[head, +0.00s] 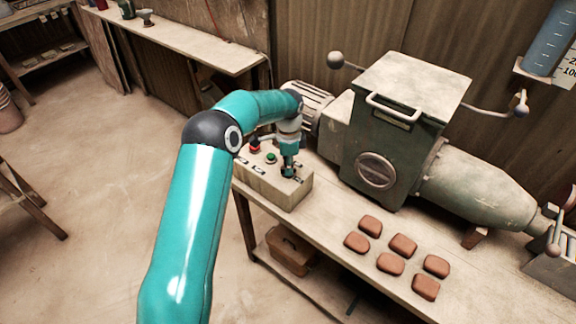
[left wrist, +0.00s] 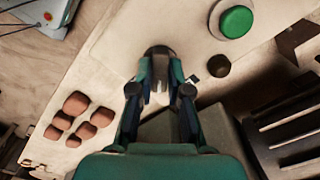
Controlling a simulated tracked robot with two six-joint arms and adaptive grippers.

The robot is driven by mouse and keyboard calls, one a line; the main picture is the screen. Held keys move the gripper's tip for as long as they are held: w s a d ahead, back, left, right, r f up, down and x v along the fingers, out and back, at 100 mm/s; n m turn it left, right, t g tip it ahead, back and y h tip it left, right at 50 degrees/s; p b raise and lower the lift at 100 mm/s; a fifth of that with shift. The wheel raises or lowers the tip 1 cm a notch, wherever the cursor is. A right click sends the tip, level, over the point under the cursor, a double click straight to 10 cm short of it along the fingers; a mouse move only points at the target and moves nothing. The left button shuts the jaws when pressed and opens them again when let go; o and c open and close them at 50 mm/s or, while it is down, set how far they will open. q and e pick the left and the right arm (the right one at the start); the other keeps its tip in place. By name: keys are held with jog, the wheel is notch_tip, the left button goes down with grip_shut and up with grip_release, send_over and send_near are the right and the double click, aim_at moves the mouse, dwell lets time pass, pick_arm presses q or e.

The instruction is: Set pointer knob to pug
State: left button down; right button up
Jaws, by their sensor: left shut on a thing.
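The pale control box (head: 268,192) sits on the near left part of the bench, with a red button (head: 255,148) and a green button (head: 271,157) on top. My left gripper (head: 288,170) comes down from above onto the right part of the box top. It is shut on the dark pointer knob (left wrist: 158,50), which shows at the fingertips in the left wrist view, where my left gripper (left wrist: 160,88) also appears. The fingers hide much of the knob, so I cannot tell which way it points. Small labels on the box are too small to read. My right gripper is not in view.
The green pressing machine (head: 395,140) stands just behind and right of the box. Several brown tiles (head: 402,245) lie on the bench to the right. A wooden crate (head: 290,250) is on the shelf below. The bench front is clear.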

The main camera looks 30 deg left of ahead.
pick_arm(q)
jog(key=m, duration=0.4)
jog(key=shift+w+a+r+m, duration=0.1)
jog(key=shift+m, duration=2.2)
jog(key=shift+r, duration=0.1)
jog(key=c, duration=1.2)
grip_release()
jog(key=shift+o, duration=0.4)
notch_tip(320, 180, up, 12)
